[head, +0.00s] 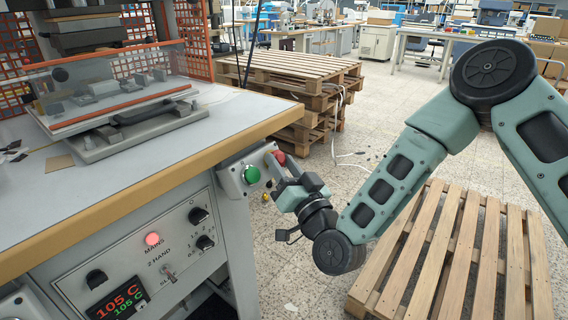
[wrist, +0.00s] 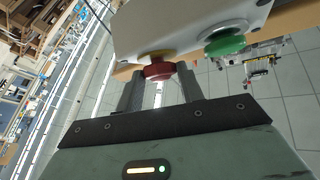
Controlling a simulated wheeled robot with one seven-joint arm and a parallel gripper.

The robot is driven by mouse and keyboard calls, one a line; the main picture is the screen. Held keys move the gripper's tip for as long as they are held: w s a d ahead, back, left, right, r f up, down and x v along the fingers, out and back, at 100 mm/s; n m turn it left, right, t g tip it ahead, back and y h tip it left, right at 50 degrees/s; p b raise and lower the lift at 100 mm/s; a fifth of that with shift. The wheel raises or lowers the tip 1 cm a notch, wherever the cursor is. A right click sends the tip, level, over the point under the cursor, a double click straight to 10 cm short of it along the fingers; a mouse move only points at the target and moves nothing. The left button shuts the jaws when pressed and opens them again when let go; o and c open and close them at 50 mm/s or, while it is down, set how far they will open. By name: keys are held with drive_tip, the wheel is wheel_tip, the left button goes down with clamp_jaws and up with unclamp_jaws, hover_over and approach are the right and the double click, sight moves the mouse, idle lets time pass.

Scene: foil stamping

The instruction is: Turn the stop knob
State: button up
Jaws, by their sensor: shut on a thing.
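The red stop knob (head: 279,157) sits on a pale grey control box (head: 240,168) at the right end of the bench front. In the wrist view the knob (wrist: 158,73) stands out from a yellow collar, with a green button (wrist: 225,45) to its right. My gripper (head: 278,165) reaches the knob from the right and front in the head view. In the wrist view my gripper (wrist: 160,80) has one finger on each side of the knob and is shut on it. The finger contact is partly hidden in both views.
The press bench (head: 110,195) with its wooden edge fills the left. Below it is a panel (head: 150,255) with knobs, a lit red lamp and a temperature display. Stacked pallets (head: 300,75) stand behind, and another pallet (head: 455,250) lies under my arm. Speckled floor lies between.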

drive_tip(key=shift+m+h, duration=0.6)
drive_tip(key=shift+m, duration=0.1)
drive_tip(key=o, duration=1)
drive_tip(key=shift+c, duration=0.2)
drive_tip(key=shift+s+f, duration=0.1)
drive_tip(key=p+v, duration=0.2)
drive_tip(key=v, duration=1.5)
drive_tip(key=shift+f+p, duration=0.2)
drive_tip(key=shift+p, duration=0.1)
